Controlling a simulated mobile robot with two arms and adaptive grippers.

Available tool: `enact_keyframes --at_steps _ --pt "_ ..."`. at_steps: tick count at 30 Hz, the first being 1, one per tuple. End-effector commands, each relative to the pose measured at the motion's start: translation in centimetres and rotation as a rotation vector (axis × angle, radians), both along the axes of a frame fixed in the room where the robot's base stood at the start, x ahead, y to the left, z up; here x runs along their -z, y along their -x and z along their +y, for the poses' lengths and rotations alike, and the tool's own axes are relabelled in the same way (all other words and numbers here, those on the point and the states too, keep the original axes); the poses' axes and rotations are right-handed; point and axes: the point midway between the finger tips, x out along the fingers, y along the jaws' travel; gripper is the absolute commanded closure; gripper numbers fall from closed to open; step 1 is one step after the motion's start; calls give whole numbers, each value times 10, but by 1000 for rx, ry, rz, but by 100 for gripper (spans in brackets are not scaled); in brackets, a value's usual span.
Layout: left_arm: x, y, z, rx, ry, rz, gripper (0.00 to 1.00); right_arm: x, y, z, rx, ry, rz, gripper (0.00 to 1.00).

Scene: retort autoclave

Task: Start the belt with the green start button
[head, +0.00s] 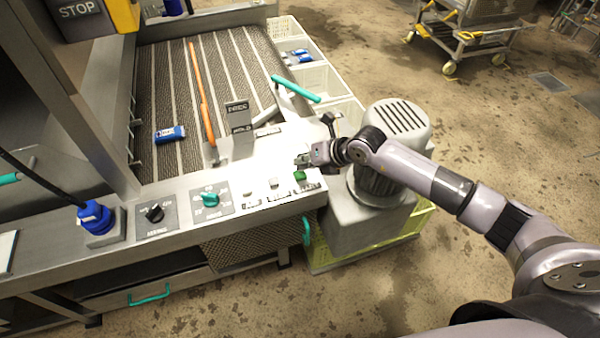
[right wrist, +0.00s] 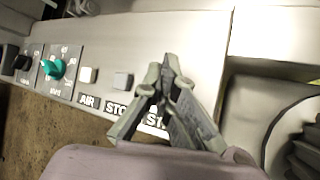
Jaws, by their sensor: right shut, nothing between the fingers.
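The green start button (head: 299,176) sits at the right end of the sloped steel control panel (head: 262,168) in the head view. My right gripper (head: 303,160) is shut and empty, with its fingertips just above and behind the button in that view. I cannot tell whether they touch it. In the right wrist view the gripper (right wrist: 166,75) covers the button and part of its label. The belt (head: 225,70) is a dark slatted conveyor behind the panel. My left gripper is not in view.
Left of the button are a grey stop button (right wrist: 123,80), a white air button (right wrist: 88,75), a teal knob (head: 210,199) and a black knob (head: 154,212). A blue pack (head: 170,134) lies on the belt. A motor housing (head: 398,120) stands close right of the panel.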

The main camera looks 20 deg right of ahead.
Motion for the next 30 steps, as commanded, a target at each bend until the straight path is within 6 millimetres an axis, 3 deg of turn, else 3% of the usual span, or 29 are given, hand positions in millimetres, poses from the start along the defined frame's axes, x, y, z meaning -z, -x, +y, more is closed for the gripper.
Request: enact_keyframes --at_steps 30 --pt "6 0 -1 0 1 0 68 9 0 0 0 -1 1 100"
